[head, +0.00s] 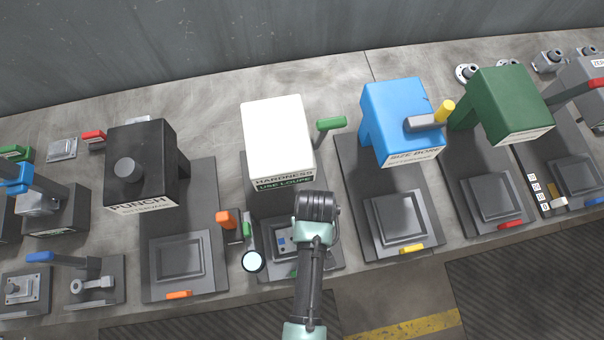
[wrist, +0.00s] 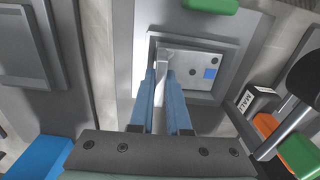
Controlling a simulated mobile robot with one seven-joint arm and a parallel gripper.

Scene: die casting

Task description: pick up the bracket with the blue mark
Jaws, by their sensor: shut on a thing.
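The bracket with the blue mark (wrist: 197,72) is a light grey metal plate with a small blue square, dark holes and an upright flange. It lies in the recessed nest of the hardness station (head: 318,268). In the head view, part of the bracket (head: 282,241) shows left of my arm, which covers the rest. My gripper (wrist: 162,88) has blue fingers on both sides of the upright flange and is shut on it. My fingertips are hidden in the head view. I cannot tell whether the plate is lifted off the nest.
The white hardness machine (head: 275,135) stands just behind. A loupe (head: 252,260) and an orange-topped block (head: 226,219) stand close on the left. The black punch machine (head: 140,165) and blue size-bore machine (head: 400,115) stand either side, with empty nests in front.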

